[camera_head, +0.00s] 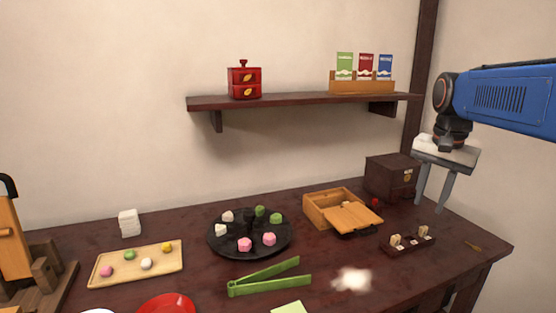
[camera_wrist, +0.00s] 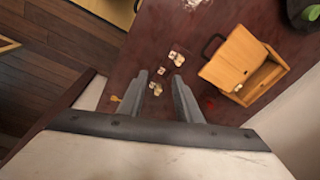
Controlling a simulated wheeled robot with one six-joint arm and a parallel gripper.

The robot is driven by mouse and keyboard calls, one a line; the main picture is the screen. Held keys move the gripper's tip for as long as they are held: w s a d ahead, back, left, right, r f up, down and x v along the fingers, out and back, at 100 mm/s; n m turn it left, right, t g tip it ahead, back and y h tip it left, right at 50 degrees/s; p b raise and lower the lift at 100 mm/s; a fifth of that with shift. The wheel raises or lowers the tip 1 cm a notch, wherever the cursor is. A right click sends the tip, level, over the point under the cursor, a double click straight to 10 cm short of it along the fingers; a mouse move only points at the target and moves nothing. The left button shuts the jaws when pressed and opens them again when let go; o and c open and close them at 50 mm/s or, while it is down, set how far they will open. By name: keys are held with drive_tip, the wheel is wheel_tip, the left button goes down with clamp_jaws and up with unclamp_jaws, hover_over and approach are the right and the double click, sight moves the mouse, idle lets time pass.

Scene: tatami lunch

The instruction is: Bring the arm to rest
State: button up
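My gripper (camera_head: 428,209) hangs on my blue arm at the right of the head view, pointing down above the table's right end. Its two grey fingers are apart with nothing held between them. In the wrist view the fingers of my gripper (camera_wrist: 160,76) are also apart, with the small dark tray (camera_wrist: 170,64) on the table below and beyond them. The same tray (camera_head: 404,249) holds several small pale pieces in the head view.
An open wooden box (camera_head: 322,214) and a dark brown chest (camera_head: 391,179) stand near the gripper. A round black platter (camera_head: 250,253) with sweets, green tongs (camera_head: 268,276) and a wooden board (camera_head: 120,281) lie leftward. A wall shelf (camera_head: 290,101) is above. Floor (camera_wrist: 50,45) shows beyond the table edge.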

drive_tip(key=s+a+f+n+t, duration=0.1)
drive_tip(key=s+a+f+n, duration=0.3)
drive_tip(key=s+f, duration=0.4)
drive_tip(key=s+a+f+n+t, duration=0.2)
drive_tip(key=s+a+f+n, duration=0.2)
drive_tip(key=s+f, duration=0.4)
drive_tip(key=s+n, duration=0.1)
drive_tip(key=s, duration=0.3)
drive_tip(key=shift+s+a+f, duration=0.25)
drive_tip(key=shift+f, duration=0.05)
